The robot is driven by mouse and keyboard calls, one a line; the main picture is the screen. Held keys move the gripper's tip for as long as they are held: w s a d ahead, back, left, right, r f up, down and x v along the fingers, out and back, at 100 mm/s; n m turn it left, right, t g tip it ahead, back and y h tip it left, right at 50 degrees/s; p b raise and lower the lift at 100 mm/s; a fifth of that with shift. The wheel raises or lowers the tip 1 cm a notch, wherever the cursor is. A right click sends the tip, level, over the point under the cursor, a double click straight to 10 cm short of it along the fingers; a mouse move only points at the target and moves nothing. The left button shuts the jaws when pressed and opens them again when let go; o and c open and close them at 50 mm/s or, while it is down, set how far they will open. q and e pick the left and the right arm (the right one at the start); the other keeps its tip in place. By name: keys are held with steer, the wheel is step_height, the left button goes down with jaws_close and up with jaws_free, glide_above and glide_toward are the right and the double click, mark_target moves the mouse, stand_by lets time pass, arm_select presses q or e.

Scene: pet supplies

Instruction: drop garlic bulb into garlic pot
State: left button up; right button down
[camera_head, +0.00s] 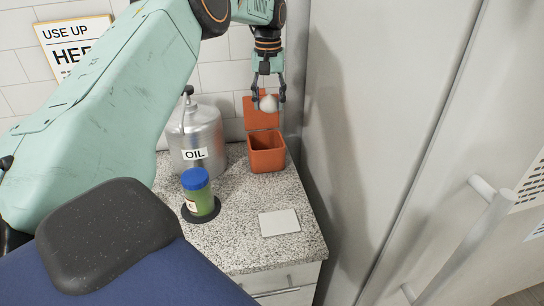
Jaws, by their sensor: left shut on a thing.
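My left gripper (268,97) is at the top middle, above the counter, with its fingers pointing down. It is shut on a whitish garlic bulb (268,104). The orange garlic pot (267,158) stands on the counter below, with its top open and its orange lid (261,116) upright at the back. The bulb is above the pot and in front of the raised lid in this view, apart from the pot's opening. My right gripper is not in view.
A metal oil can (196,132) stands left of the pot. A green jar with a blue lid (199,193) stands on a black disc in front. A white square (279,222) lies on the speckled counter (240,240). A tall grey cabinet (365,130) closes off the right.

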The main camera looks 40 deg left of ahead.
arm_select(q)
steer(key=shift+s+f, duration=0.25)
steer(key=shift+f, duration=0.05)
steer(key=f, duration=0.1)
steer(key=s+f, duration=0.1)
steer(key=shift+s+f, duration=0.1)
steer(key=shift+f, duration=0.25)
step_height(320, 180, down, 7)
steer(key=shift+w, duration=0.2)
steer(key=o, duration=0.7)
steer(key=shift+a+f, duration=0.1)
steer(key=shift+f, duration=0.1)
steer(key=o, duration=0.4)
steer(key=shift+w+f, duration=0.1)
steer(key=shift+w, duration=0.2)
steer(key=r, duration=1.2)
steer(key=shift+s+r, duration=0.1)
steer(key=shift+s, duration=0.15)
steer(key=shift+w+r, duration=0.2)
steer(key=shift+r, duration=0.35)
